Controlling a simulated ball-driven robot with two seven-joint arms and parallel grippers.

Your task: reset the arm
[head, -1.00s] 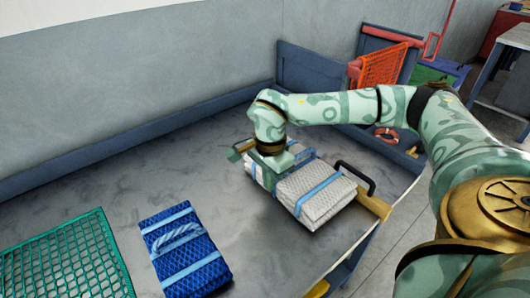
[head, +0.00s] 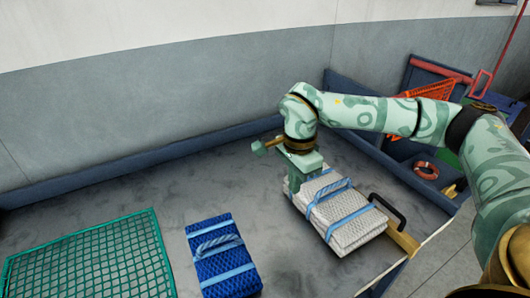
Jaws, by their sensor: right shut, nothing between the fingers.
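My right arm reaches in from the right in the head view. My right gripper (head: 294,185) is shut and empty, pointing down at the far left end of a folded white net bundle (head: 340,213). The bundle has blue straps and a blue rope handle, and lies on the grey table (head: 120,205). The gripper overlaps the bundle's far corner in the picture; I cannot tell whether it touches. My left gripper does not show.
A blue net bundle (head: 222,268) with a rope handle lies at the front middle. A green net panel (head: 90,262) lies to its left. A black handle (head: 388,208) stands at the table's right edge. A raised blue rim (head: 150,157) runs along the back.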

